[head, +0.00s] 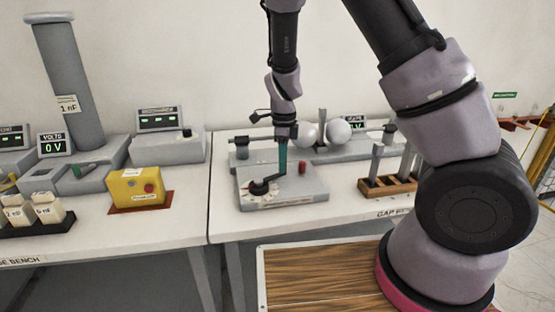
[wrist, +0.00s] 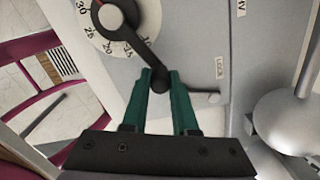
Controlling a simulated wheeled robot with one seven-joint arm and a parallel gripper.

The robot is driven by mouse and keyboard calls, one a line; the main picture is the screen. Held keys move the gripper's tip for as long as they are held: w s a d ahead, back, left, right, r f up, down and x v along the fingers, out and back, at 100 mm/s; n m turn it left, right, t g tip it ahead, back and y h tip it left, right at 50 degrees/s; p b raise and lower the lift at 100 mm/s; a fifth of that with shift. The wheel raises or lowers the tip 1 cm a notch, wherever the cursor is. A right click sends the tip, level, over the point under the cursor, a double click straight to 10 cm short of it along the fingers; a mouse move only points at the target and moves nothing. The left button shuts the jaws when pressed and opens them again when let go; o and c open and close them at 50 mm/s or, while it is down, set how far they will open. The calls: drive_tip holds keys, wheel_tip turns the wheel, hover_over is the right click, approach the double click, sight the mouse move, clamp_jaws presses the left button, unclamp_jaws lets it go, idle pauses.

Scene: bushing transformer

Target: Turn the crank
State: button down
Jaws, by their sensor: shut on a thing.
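The black crank (wrist: 142,50) turns over a white numbered dial (wrist: 112,42) in the wrist view, with its arm pointing down and right to a round knob (wrist: 159,84). My gripper (wrist: 160,76) has its green fingers on either side of that knob and is shut on it. In the head view my gripper (head: 283,172) reaches down from above to the handle end of the crank (head: 260,187), on top of a grey box (head: 300,192). The fingers partly hide the handle there.
A red button (head: 302,168) and a slider marked LOCK (wrist: 207,97) are close to the crank. Two metal spheres (head: 339,132) stand behind the box. A wooden rack with grey rods (head: 388,186) is to its right, and a yellow box (head: 137,188) is to the left.

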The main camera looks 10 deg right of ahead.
drive_tip(key=s+m, duration=0.2)
drive_tip(key=shift+d+m, duration=0.35)
drive_tip(key=shift+m, duration=0.05)
drive_tip(key=s+m, duration=0.2)
drive_tip(key=m, duration=0.1)
drive_tip(key=shift+s+d, duration=0.15)
drive_tip(key=shift+s, duration=0.7)
drive_tip(key=c, duration=0.7)
unclamp_jaws()
drive_tip(key=shift+r, duration=0.1)
